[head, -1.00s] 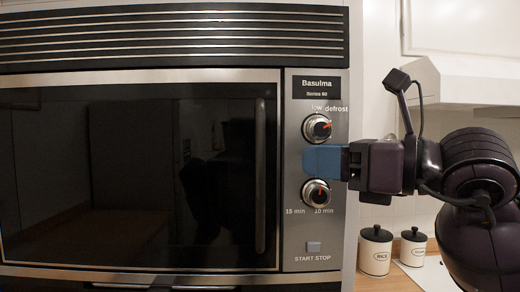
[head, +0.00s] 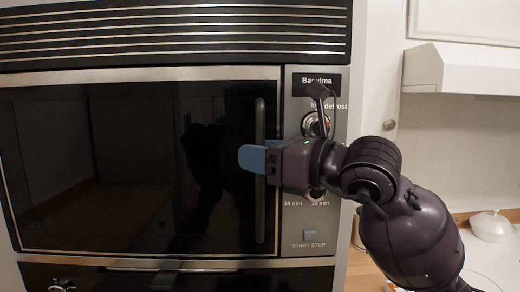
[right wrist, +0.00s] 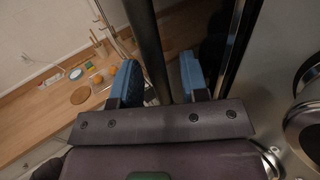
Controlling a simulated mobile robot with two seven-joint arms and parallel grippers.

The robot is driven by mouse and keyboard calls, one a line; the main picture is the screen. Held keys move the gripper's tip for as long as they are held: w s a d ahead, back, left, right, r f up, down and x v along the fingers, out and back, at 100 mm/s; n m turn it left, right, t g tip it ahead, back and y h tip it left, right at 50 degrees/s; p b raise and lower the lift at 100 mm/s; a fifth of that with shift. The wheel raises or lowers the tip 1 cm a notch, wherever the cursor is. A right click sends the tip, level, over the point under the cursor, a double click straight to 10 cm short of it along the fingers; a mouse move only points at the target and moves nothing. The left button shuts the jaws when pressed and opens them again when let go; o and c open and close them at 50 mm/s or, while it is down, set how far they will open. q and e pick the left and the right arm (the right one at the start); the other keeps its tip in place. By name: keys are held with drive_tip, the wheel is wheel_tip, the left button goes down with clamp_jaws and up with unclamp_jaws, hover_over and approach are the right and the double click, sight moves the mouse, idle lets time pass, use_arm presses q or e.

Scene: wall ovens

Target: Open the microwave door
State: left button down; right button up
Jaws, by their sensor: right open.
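The microwave door (head: 130,170) is a dark glass panel in a metal frame and looks closed in the head view. Its vertical dark bar handle (head: 260,115) runs along the door's right side. My right gripper (head: 252,158) is at the handle's middle height, its blue fingers reaching across the bar. In the right wrist view the open gripper (right wrist: 161,80) has one blue finger on each side of the handle (right wrist: 148,45), with gaps visible beside the bar. My left gripper is not in view.
The control panel with an upper knob (head: 314,125) and a start/stop button (head: 310,235) is right of the door, partly hidden by my right arm. A white lidded dish (head: 492,226) stands on the counter at right. The right wrist view shows a wooden counter (right wrist: 50,110) with small items.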

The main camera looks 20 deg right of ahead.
drive_tip(key=shift+w, duration=0.1)
clamp_jaws()
drive_tip(key=shift+a, duration=0.1)
idle(0.5)
